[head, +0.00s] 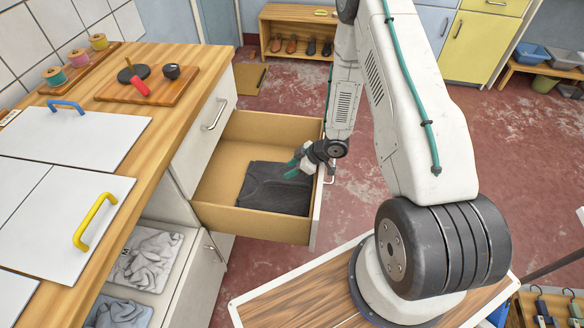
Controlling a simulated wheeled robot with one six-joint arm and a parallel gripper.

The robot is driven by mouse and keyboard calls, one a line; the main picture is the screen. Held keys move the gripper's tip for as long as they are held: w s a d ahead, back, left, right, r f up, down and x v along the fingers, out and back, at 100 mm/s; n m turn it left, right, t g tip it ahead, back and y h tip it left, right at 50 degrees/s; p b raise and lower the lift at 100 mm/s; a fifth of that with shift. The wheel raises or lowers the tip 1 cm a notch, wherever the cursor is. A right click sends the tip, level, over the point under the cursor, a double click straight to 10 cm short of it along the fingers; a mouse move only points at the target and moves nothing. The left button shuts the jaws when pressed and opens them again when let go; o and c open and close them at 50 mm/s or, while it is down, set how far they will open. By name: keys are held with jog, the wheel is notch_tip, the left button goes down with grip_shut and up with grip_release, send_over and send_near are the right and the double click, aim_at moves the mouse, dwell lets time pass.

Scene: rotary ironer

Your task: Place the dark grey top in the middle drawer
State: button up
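The dark grey top (273,188) lies folded and flat inside an open wooden drawer (217,178) that is pulled out of the counter's cabinet. It lies toward the drawer's front and near side, with bare floor to its left. My gripper (291,169) is over the drawer at the top's upper right edge, its teal fingers pointing left and down. I cannot tell whether the fingers touch the top or how far apart they are. The picture does not settle whether this drawer is the middle one.
A white drawer front with a handle (214,115) is behind the open drawer. White lids with a blue handle (66,105) and a yellow handle (95,220) are on the counter. Folded grey cloths (147,258) lie in a lower compartment. A shoe bench (297,29) stands at the back.

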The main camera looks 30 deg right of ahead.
jog(key=v, duration=1.2)
jog(key=w+d+r+m+h, duration=0.1)
jog(key=d+r+h, duration=0.15)
jog(key=r, duration=0.45)
jog(key=w+d+r+m+t+h, duration=0.1)
jog(key=w+d+r+m+h, duration=0.15)
jog(key=r, duration=0.45)
jog(key=d+r+m+h, duration=0.1)
jog(key=r+h, duration=0.3)
jog(key=r, duration=0.4)
jog(key=s+a+r+m+g+h, duration=0.1)
jog(key=s+a+r+m, duration=0.15)
jog(key=s+r, duration=0.45)
jog(key=s+a+r+m+g+h, duration=0.1)
jog(key=s+a+r+m, duration=0.15)
jog(key=s+r, duration=0.45)
jog(key=s+a+r+g+y, duration=0.1)
jog(key=s+a+r+y, duration=0.1)
jog(key=s+a, duration=0.3)
jog(key=s+a+r+m+g+y, duration=0.1)
jog(key=s+a+y, duration=0.1)
jog(key=s+a, duration=0.4)
jog(key=s, duration=0.4)
jog(key=shift+s+r+g, duration=0.25)
jog(key=shift+r+g, duration=0.15)
